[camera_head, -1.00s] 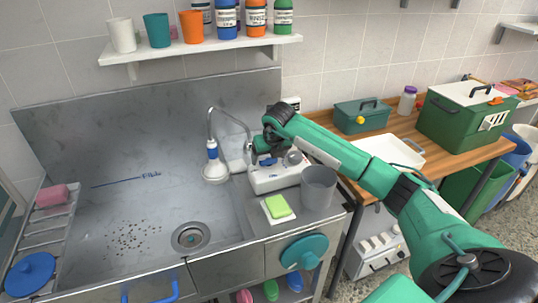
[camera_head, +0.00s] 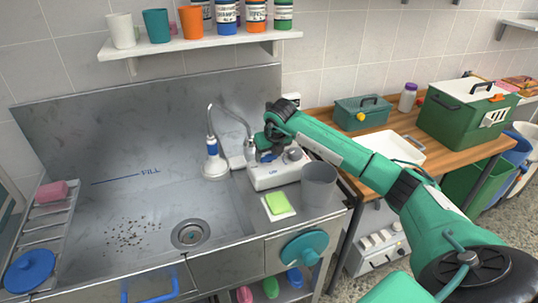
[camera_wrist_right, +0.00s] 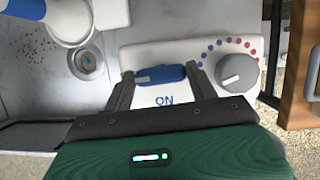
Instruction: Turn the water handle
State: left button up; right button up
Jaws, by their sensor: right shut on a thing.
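The blue water handle (camera_wrist_right: 161,75) lies across the white control box (camera_wrist_right: 150,52), above the letters "ON", in the right wrist view. The box also shows in the head view (camera_head: 272,180), beside the sink. My right gripper (camera_wrist_right: 152,80) is shut on the blue handle, with one finger at each side of it. In the head view my right gripper (camera_head: 268,155) reaches down onto the box and partly hides the handle. A grey knob (camera_wrist_right: 237,72) with a ring of red and blue dots sits right of the handle. My left gripper is not in view.
A white shower head (camera_head: 214,163) on a hose stands left of the box. A grey cup (camera_head: 318,185) and a green sponge (camera_head: 277,203) are close on the right and front. The steel sink basin (camera_head: 165,200) is open and has dark specks.

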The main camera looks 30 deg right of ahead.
jog(key=shift+d+f+n+y+b, duration=0.1)
jog(key=shift+n+y+b, duration=0.3)
jog(key=shift+n+b, duration=0.6)
jog(key=shift+n+y+b, duration=0.4)
jog(key=shift+n+b, duration=0.1)
jog(key=shift+n, duration=0.5)
jog(key=shift+d+n+y+b, duration=0.1)
jog(key=shift+n+y+b, duration=0.3)
jog(key=shift+n, duration=0.5)
jog(key=n+b, duration=0.1)
jog(key=n, duration=0.1)
jog(key=shift+w+n+y, duration=0.1)
jog(key=shift+n+y, duration=0.2)
jog(key=shift+y, duration=0.1)
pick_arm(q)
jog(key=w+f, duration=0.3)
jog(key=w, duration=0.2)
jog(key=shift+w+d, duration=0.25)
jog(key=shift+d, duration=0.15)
pick_arm(e)
jog(key=shift+d+r+n+g+y, duration=0.15)
jog(key=shift+n+g+y, duration=0.35)
jog(key=shift+n, duration=0.8)
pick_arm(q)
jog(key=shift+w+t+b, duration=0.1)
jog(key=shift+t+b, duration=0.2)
pick_arm(e)
jog(key=o, duration=1)
